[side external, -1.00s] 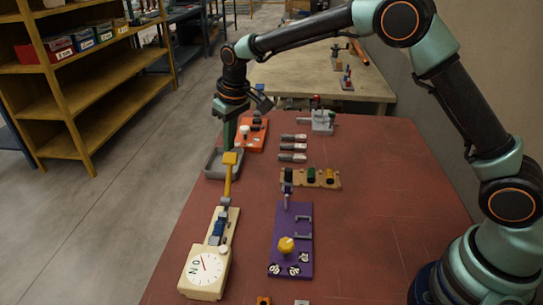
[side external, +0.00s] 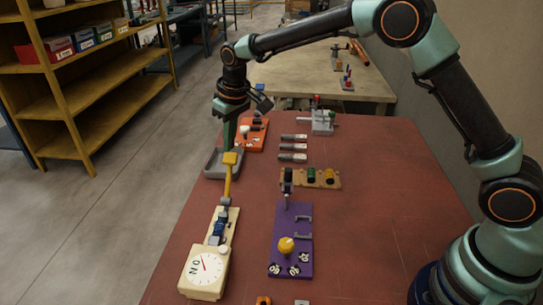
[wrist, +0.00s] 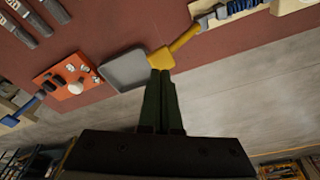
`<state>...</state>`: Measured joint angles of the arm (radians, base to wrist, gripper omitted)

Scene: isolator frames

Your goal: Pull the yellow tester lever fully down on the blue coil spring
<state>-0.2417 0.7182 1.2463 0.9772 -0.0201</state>
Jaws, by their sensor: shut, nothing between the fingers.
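The spring tester is a cream block with a round white dial (side external: 206,268) in the left foreground of the side view. Its yellow lever (side external: 228,180) stands up, leaning away from the dial, with a square yellow pad (side external: 231,158) at its top end. The blue coil spring (side external: 218,229) sits on the tester behind the dial, small and partly hidden. My gripper (side external: 229,147) is shut and empty, its tips close behind the pad, which hides them partly. In the wrist view the shut fingers (wrist: 161,73) end right by the lever's pad (wrist: 161,58); contact cannot be told.
A grey tray (side external: 211,171) lies just behind the lever. A purple board (side external: 305,257) with a yellow knob stands right of the tester. An orange block (side external: 250,142) and a tan strip (side external: 327,184) lie farther back. The red table's right side is clear.

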